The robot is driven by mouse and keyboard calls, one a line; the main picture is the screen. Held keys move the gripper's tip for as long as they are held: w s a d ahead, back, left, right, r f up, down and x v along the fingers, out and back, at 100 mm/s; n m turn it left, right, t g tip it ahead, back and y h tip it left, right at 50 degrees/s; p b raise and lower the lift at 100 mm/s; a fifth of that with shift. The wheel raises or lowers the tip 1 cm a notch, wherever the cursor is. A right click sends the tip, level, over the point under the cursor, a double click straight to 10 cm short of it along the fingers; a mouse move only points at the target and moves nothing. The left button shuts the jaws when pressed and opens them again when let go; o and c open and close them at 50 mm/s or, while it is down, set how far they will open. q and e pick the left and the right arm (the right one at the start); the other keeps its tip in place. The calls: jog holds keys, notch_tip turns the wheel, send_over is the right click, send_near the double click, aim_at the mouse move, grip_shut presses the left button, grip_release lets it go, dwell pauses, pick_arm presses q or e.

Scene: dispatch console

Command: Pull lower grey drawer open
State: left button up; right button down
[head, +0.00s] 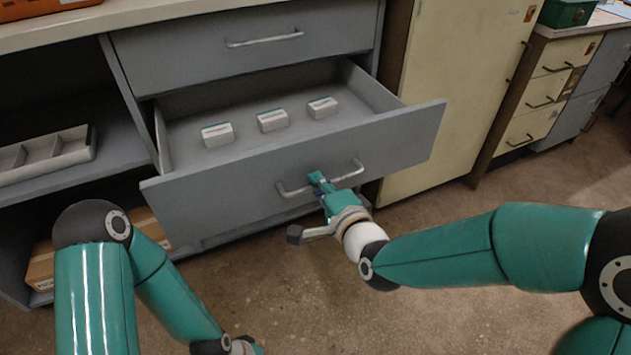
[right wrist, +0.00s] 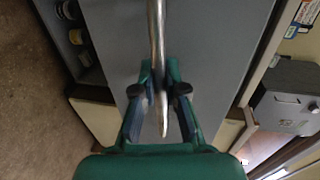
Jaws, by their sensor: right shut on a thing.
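The lower grey drawer (head: 235,192) is pulled well out of the cabinet, and its inside shows. Three small white boxes stand in it: a left one (head: 217,135), a middle one (head: 272,120) and a right one (head: 322,107). My right gripper (head: 318,182) is at the drawer's metal handle (head: 290,190), shut on it. In the right wrist view the handle (right wrist: 155,45) runs between the two fingers (right wrist: 160,90). The left arm comes in at the lower left; its gripper is mostly cut off at the bottom edge, and its fingers do not show.
The upper grey drawer (head: 250,42) is shut above. A white divided tray (head: 45,155) lies on the left shelf, with a cardboard box (head: 42,268) lower down. A cream cabinet door (head: 455,100) stands to the right. The floor (head: 270,285) in front is clear.

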jog(key=shift+s+a+f, duration=0.15)
jog(key=shift+s+f, duration=0.1)
jog(key=c, duration=1.2)
grip_release()
jog(key=shift+w+r, duration=0.1)
jog(key=shift+r, duration=0.1)
jog(key=v, duration=0.7)
jog(key=shift+s+d, duration=0.2)
